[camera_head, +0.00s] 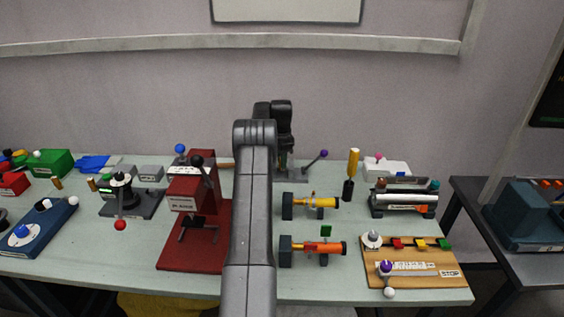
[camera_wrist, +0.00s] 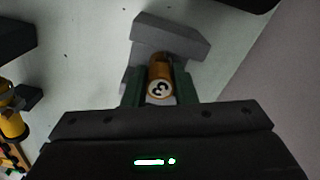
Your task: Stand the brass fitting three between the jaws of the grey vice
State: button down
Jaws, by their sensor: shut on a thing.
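The brass fitting three (camera_wrist: 159,70) shows in the wrist view with its round white "3" label facing the camera. My gripper (camera_wrist: 159,90) is shut on it, with a dark green finger on each side. The grey vice (camera_wrist: 168,38) lies just beyond and around the fitting in the wrist view. I cannot tell whether the fitting is standing on the vice bed or held above it. In the head view my arm covers most of the vice (camera_head: 298,178), and the fitting is hidden there.
A red press (camera_head: 190,235) stands left of my arm. Two pump tubes (camera_head: 318,203) (camera_head: 322,247) lie to the right, near a yellow-handled tool (camera_head: 352,168). Small brass cylinders (camera_head: 57,183) stand at the far left.

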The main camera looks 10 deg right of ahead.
jog(key=shift+f, duration=0.75)
jog(key=shift+f, duration=0.2)
jog(key=c, duration=1.2)
grip_release()
jog(key=shift+r, duration=0.1)
notch_tip(320, 180, up, 12)
jog(key=shift+r+b, duration=0.15)
jog(key=shift+b, duration=0.75)
